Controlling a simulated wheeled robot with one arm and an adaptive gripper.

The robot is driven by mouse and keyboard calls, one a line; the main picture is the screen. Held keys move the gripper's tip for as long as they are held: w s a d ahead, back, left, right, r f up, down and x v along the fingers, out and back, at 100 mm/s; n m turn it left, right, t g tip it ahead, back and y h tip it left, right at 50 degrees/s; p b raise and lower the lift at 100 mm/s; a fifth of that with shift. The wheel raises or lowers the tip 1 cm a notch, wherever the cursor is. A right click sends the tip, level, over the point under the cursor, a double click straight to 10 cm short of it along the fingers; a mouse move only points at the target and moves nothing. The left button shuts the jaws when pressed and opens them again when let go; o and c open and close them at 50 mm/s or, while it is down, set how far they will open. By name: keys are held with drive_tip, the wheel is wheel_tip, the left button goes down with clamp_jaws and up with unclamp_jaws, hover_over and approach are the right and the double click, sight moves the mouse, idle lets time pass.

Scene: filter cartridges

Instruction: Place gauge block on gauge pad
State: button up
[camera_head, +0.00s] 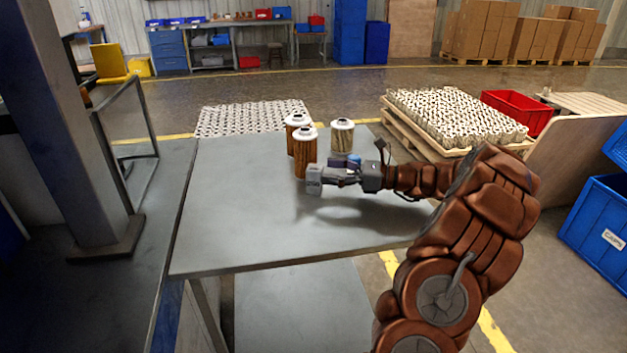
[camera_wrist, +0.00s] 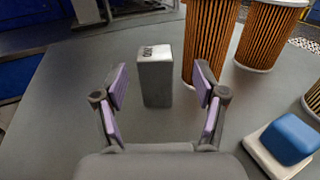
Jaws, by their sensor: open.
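The gauge block, a grey upright block with dark lettering on its top (camera_head: 314,182), stands on the grey table. In the wrist view the gauge block (camera_wrist: 155,82) shows between and just beyond the purple-padded fingers, with a gap on each side. My gripper (camera_head: 328,176) is open and empty, low over the table at the block's right side; it also shows in the wrist view (camera_wrist: 161,90). A white square pad (camera_wrist: 267,152) bearing a blue rounded piece (camera_wrist: 291,135) lies right of my gripper. I cannot tell whether this is the gauge pad.
Filter cartridges stand close behind the block: a brown one (camera_head: 305,158), another brown one (camera_head: 296,131) and a paler one (camera_head: 342,137). The table's left and front parts (camera_head: 230,225) are clear. A pallet of cartridges (camera_head: 455,115) stands beyond the table.

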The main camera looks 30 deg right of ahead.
sight(323, 171)
drive_tip(key=shift+a+x, duration=0.2)
drive_tip(key=shift+x, duration=2.1)
drive_tip(key=shift+s, duration=0.2)
drive_tip(key=shift+c, duration=0.3)
clamp_jaws()
